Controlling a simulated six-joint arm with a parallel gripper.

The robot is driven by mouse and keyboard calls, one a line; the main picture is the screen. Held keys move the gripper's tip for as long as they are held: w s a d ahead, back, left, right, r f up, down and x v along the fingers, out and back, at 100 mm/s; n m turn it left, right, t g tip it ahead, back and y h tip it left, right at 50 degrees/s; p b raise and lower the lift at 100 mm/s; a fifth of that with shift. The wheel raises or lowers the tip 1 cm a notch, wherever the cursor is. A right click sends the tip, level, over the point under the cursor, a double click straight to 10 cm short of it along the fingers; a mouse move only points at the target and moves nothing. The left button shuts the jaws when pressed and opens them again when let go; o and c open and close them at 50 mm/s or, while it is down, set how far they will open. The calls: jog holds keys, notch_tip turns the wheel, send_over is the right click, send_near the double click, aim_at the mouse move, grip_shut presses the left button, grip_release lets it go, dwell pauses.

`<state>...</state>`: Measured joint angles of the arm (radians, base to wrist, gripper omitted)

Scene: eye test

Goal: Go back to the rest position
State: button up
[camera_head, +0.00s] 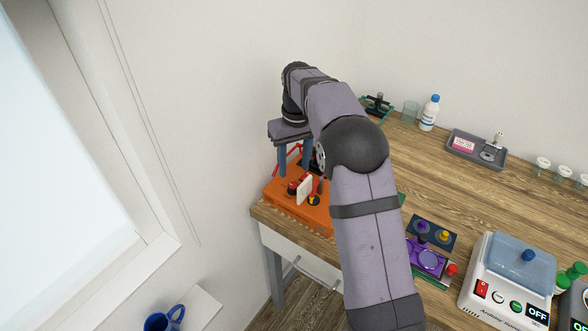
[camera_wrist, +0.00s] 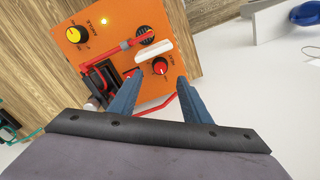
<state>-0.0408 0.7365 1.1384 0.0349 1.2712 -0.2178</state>
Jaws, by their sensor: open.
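My gripper (camera_head: 294,171) is over the orange box (camera_head: 284,204) at the table's left corner, its two blue fingers pointing down. In the wrist view, the fingers of my gripper (camera_wrist: 160,79) stand apart with nothing held between them. The orange box (camera_wrist: 98,52) shows there with a yellow knob (camera_wrist: 77,35), a red knob (camera_wrist: 160,66), a red bar and a white plate (camera_wrist: 153,50) between and beyond the fingertips. I cannot tell whether the fingers touch the box. My arm hides part of the box in the head view.
A bottle (camera_head: 430,113), a beaker (camera_head: 410,111) and a grey tray (camera_head: 476,149) stand farther back. The wall is close on the left. A blue mug (camera_head: 164,321) is low at left.

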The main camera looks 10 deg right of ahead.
dwell(0.4)
jog(key=s+d+f+m, duration=0.1)
jog(key=s+f, duration=0.1)
jog(key=s, duration=1.3)
jog(key=s+d+f+m, duration=0.1)
jog(key=s+d+f, duration=0.1)
jog(key=s, duration=1.3)
jog(key=shift+s+f+m, duration=0.15)
jog(key=shift+f+m, duration=0.15)
jog(key=shift+m, duration=0.1)
dwell(4.2)
